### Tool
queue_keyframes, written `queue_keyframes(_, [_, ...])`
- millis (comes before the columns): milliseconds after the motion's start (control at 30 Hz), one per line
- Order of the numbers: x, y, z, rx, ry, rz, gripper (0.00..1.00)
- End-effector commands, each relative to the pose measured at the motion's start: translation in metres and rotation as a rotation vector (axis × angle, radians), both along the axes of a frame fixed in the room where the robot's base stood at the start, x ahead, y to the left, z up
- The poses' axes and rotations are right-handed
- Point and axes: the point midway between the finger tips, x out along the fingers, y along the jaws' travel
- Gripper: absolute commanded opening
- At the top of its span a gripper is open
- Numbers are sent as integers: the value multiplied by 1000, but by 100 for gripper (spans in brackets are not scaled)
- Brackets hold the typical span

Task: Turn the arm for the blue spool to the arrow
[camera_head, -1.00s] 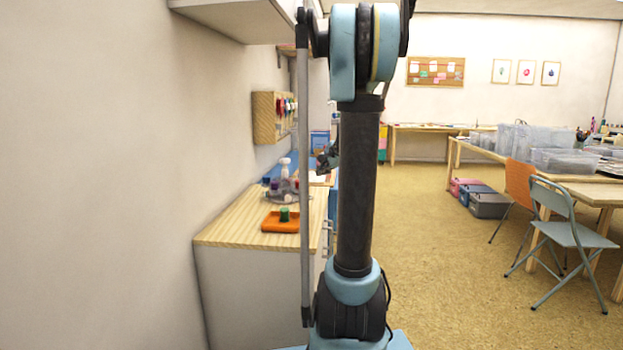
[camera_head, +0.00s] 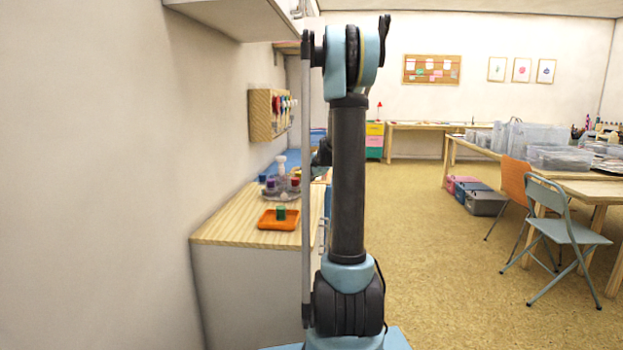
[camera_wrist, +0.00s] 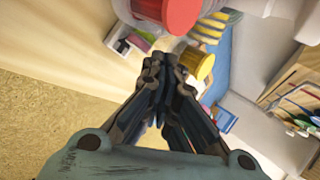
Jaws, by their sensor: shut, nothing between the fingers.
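A wooden wall box (camera_head: 262,115) hangs on the left wall in the head view, with several small coloured spools on its front. They are too small there to single out the blue spool, its arm or an arrow. At the right edge of the wrist view a wooden box (camera_wrist: 290,75) shows, with red, green and blue parts near its lower end. My gripper (camera_wrist: 163,66) is shut and empty, apart from this box. In the head view my gripper (camera_head: 322,153) is mostly hidden behind my arm.
A wooden-topped cabinet (camera_head: 225,222) stands below the wall box. It bears an orange tray (camera_head: 264,224) with a green piece and a stand of coloured pieces. In the wrist view a red cylinder (camera_wrist: 180,15) and a yellow cylinder (camera_wrist: 198,64) show near my fingertips.

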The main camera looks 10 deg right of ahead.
Motion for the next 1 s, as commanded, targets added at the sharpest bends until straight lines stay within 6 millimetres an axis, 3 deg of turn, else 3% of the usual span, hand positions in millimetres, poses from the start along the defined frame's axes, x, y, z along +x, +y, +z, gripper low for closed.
queue_keyframes(200, [14, 4, 0, 0, 0, -1, 0])
queue_keyframes(500, [15, 4, 0, 0, 0, -1, 0])
queue_keyframes(533, [15, 13, 0, -1, 0, 2, 0])
queue_keyframes(667, [16, 9, 0, 0, 0, 6, 0])
queue_keyframes(1000, [21, 22, 0, 0, 0, 64, 0])
